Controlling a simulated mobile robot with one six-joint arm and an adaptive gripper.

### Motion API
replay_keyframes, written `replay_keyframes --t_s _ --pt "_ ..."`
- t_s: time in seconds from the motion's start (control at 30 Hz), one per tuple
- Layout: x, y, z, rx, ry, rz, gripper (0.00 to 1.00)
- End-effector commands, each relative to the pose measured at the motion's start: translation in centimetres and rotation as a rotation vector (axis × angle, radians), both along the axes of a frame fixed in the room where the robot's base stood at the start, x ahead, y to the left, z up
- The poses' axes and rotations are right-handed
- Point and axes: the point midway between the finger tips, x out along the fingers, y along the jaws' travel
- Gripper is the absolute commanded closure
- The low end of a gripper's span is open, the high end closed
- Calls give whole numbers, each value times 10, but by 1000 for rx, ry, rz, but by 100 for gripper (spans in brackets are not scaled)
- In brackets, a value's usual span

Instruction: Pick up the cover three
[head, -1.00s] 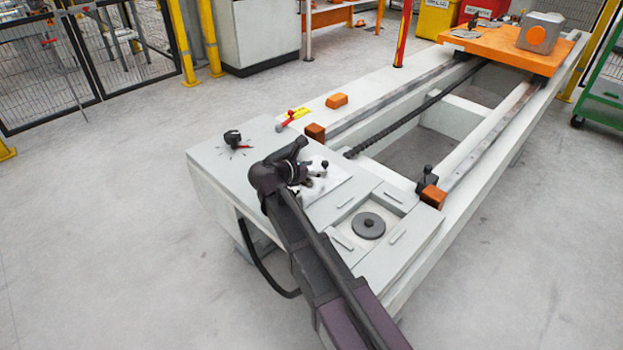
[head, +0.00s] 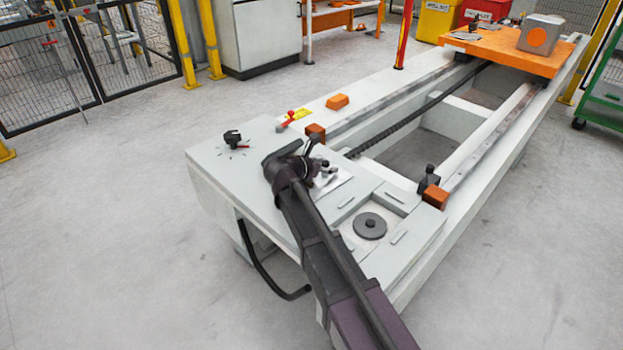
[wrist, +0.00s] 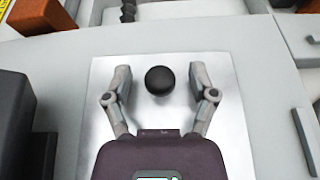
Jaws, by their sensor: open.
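I cannot tell which part is cover three. A shiny silver plate (wrist: 235,130) with a round black knob (wrist: 160,80) lies under my gripper in the wrist view. My gripper (wrist: 161,74) is open, one finger on each side of the knob, with a gap on both sides. The silver plate (head: 340,184) also shows in the head view, partly hidden by my arm. Grey flat panels with bar handles lie beside it, one with its handle (head: 399,237) at the right; a panel handle (wrist: 303,142) shows at the right edge of the wrist view.
A dark round disc (head: 369,226) sits in a recess among the panels. A black rotary knob (head: 232,137) and a red lever (head: 290,115) stand on the bench top. Orange blocks (head: 434,196) stand at the rail ends. An orange carriage (head: 495,50) is far along the rails.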

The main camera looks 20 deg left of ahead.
Motion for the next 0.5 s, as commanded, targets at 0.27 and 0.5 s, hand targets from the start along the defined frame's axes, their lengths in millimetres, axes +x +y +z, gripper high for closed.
replay_keyframes --t_s 0.27,0.5 --pt "0 0 0 0 0 -1 68" --pt "0 -1 0 0 0 -1 100"
